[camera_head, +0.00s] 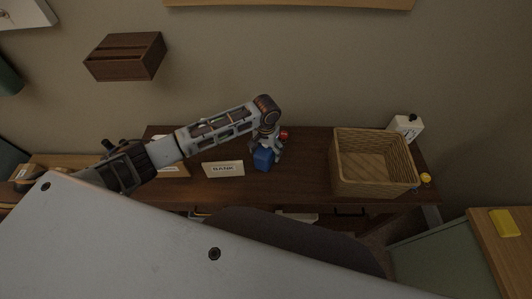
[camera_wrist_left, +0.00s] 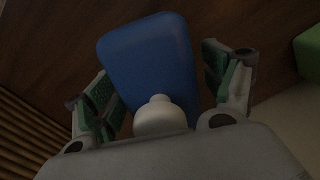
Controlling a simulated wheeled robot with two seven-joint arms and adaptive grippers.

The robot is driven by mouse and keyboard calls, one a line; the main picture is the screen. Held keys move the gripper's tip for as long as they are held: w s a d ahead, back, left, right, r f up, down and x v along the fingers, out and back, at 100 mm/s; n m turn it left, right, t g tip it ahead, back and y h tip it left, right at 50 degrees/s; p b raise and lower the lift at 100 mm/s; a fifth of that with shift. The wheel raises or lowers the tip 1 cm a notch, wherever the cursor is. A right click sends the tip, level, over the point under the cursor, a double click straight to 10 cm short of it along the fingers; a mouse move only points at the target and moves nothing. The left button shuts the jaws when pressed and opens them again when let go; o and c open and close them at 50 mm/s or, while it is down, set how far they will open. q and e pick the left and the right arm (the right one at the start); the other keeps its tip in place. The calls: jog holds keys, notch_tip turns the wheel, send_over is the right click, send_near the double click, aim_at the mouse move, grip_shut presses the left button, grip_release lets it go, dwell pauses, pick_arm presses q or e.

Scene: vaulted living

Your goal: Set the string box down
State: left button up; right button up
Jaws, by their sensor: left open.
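A blue box (camera_head: 263,159) with a pale round knob, likely the string box, is at the wooden desk (camera_head: 305,165), just right of a lettered white card. In the left wrist view the same blue box (camera_wrist_left: 152,62) lies between the two green-padded fingers. My left gripper (camera_head: 266,150) is over it and open, with a visible gap beside the right finger. Part of the box is hidden by the gripper in the head view. Whether its base touches the desk is hard to tell. My right gripper is not in view.
A wicker basket (camera_head: 341,181) stands right of the box, with a white clock (camera_head: 405,127) behind it. A red object (camera_head: 284,135) sits close behind my gripper. The lettered card (camera_head: 223,169) is to the left. Bare desk lies between box and basket.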

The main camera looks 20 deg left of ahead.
pick_arm(q)
jog(key=shift+f, duration=0.6)
jog(key=c, duration=1.3)
jog(key=shift+r, duration=0.1)
jog(key=shift+r, duration=4.95)
